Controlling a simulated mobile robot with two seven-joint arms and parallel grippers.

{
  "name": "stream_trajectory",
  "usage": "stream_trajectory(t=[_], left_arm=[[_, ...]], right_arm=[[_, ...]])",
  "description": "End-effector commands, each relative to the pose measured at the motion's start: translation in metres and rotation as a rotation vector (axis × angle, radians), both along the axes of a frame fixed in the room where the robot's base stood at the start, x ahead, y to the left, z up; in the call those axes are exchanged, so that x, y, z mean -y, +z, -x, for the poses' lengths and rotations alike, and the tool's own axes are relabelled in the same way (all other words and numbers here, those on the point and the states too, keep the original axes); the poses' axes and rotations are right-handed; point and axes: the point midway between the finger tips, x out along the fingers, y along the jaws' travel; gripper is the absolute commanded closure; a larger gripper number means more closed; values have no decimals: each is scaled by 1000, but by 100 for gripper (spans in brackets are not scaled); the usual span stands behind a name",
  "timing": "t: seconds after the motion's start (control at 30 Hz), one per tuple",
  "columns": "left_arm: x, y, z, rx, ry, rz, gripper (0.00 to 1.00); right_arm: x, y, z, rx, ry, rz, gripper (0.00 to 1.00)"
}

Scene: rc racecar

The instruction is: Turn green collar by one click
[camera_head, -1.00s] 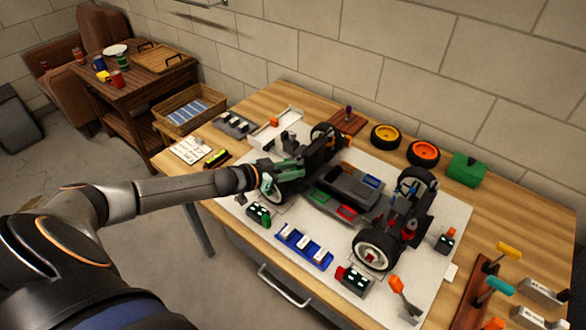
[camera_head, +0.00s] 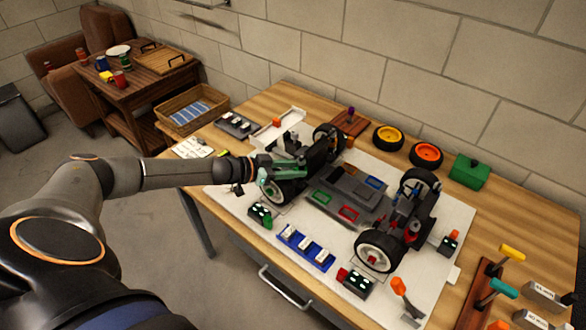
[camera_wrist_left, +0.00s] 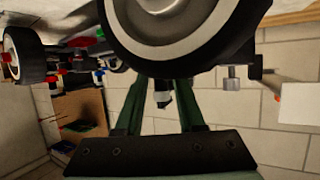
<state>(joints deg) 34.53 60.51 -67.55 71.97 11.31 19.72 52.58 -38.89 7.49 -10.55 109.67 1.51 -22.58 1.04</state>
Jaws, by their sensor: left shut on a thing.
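The RC car stands on a white mat (camera_head: 325,257) on the wooden table, with its large black-and-white wheels at the left and right ends. My left gripper (camera_head: 303,168) reaches in over the left-end front wheel (camera_head: 276,190). In the left wrist view its two green fingers (camera_wrist_left: 162,98) run up behind this wheel (camera_wrist_left: 170,35), and the wheel hides their tips. The gripper is shut on a part of the car's left-end suspension, seemingly the green collar. The collar itself is hidden, so I cannot see its turn position. My right gripper is out of view.
A blue tray (camera_head: 286,231) and small dark boxes with lit displays lie along the mat's front. Tools with coloured handles are at the right.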

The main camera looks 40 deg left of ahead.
Motion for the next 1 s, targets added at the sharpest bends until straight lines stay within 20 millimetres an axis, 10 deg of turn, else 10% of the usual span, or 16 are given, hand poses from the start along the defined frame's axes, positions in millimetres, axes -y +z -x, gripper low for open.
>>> stream_trajectory(t=[0.07, 0.1, 0.37, 1.0], left_arm=[[0, 0, 0, 1, 2, 1, 100], [0, 0, 0, 1, 2, 1, 61], [0, 0, 0, 1, 1, 1, 32], [-25, 18, 43, -4, 1, -4, 32]], right_arm=[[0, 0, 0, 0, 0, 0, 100], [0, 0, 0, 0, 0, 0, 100], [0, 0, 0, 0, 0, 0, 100], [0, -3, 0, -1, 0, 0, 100]])
